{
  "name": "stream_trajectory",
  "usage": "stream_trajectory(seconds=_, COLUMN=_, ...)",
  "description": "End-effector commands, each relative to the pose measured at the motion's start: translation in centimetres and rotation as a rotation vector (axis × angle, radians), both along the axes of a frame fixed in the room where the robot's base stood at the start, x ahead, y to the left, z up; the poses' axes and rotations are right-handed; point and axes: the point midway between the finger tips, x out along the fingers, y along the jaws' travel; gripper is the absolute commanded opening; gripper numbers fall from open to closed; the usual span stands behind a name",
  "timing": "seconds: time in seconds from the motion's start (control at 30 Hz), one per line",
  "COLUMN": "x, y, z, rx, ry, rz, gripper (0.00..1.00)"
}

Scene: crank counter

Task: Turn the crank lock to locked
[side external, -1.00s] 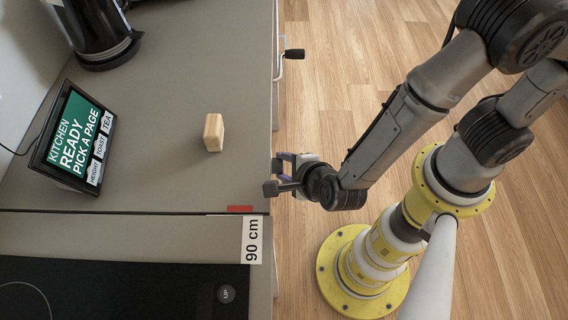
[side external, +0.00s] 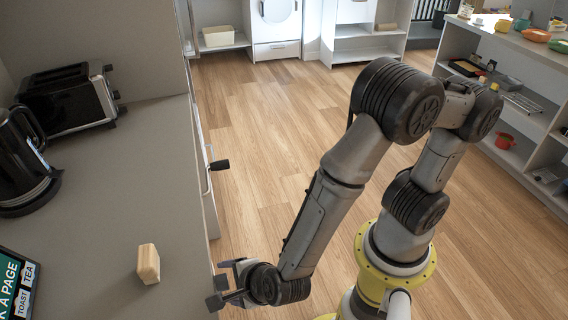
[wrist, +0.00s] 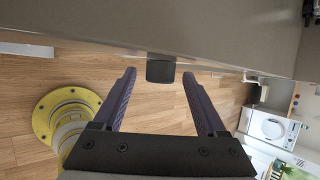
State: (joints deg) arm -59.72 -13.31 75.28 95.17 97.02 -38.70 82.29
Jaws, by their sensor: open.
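A black crank handle (side external: 219,165) on a pale bent bar sticks out from the front of the grey counter, over the floor. My gripper (side external: 232,272) is at the counter's front edge, nearer the camera than this handle and apart from it. In the wrist view my gripper (wrist: 163,88) is open, with two purple fingers spread and nothing gripped. A black block (wrist: 160,70) shows between and just beyond the fingertips, under the counter edge. It looks like a crank handle, but I cannot tell whether it is the same one. The lock's setting is not readable.
On the counter (side external: 105,215) stand a wooden block (side external: 148,264), a black kettle (side external: 24,160), a toaster (side external: 70,100) and a tilted screen (side external: 18,290). Open wooden floor (side external: 265,130) lies right of the counter. Shelves (side external: 540,120) stand at the right.

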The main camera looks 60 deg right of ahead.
Motion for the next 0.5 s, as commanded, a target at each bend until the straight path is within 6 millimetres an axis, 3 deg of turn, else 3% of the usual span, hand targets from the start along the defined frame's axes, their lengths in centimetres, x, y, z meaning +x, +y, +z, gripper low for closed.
stream_trajectory(seconds=0.5, x=0.58, y=-0.69, z=0.28, rx=0.296, ry=0.297, rz=-0.010, gripper=0.74)
